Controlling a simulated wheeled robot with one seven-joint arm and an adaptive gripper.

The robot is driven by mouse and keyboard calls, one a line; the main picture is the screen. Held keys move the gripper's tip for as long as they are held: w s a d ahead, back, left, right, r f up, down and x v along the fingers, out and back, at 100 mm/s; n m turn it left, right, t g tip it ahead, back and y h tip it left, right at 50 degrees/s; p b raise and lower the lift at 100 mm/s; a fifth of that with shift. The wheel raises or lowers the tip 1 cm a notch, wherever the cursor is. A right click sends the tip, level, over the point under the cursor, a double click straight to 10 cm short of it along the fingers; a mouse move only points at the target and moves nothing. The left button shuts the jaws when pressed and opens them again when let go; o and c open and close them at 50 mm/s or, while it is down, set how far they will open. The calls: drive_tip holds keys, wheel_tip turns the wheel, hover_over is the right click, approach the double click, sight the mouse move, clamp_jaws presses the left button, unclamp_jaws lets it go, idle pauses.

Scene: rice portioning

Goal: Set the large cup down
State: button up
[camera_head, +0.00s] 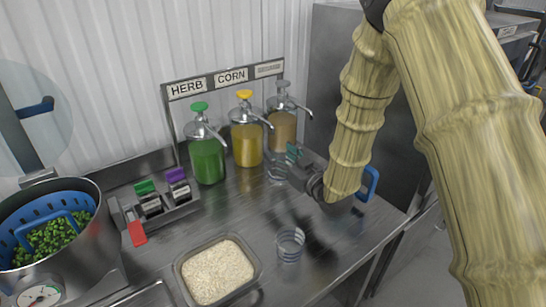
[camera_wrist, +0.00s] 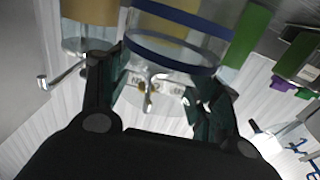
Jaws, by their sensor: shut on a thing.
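A clear cup with blue bands, the large cup (camera_wrist: 180,48), is between the two dark fingers of my gripper (camera_wrist: 155,98) in the wrist view. In the head view my gripper (camera_head: 291,163) is shut on this cup (camera_head: 277,174), in front of the corn and rightmost dispensers. The cup is close to the steel counter (camera_head: 240,205); I cannot tell whether its base touches. The fingers hide part of it.
Another clear cup with blue bands (camera_head: 290,244) stands nearer, right of the rice tray (camera_head: 256,262). Green (camera_head: 207,160), yellow (camera_head: 246,143) and tan (camera_head: 282,130) pump dispensers line the back. A pot (camera_head: 92,250) with peas stands left.

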drive_tip(key=p+x, duration=0.1)
drive_tip(key=x, duration=0.3)
drive_tip(key=shift+f+p, duration=0.55)
drive_tip(key=shift+f, duration=1.2)
drive_tip(key=shift+f, duration=0.2)
drive_tip(key=o, duration=1)
drive_tip(key=shift+w, duration=0.1)
drive_tip(key=shift+r, duration=0.2)
drive_tip(key=shift+s+d+f, duration=0.1)
drive_tip(key=shift+s+d, duration=0.05)
drive_tip(key=shift+s, duration=0.05)
drive_tip(key=b+v, duration=0.3)
drive_tip(key=v, duration=0.8)
drive_tip(key=shift+s+d, duration=0.1)
drive_tip(key=shift+s, duration=0.15)
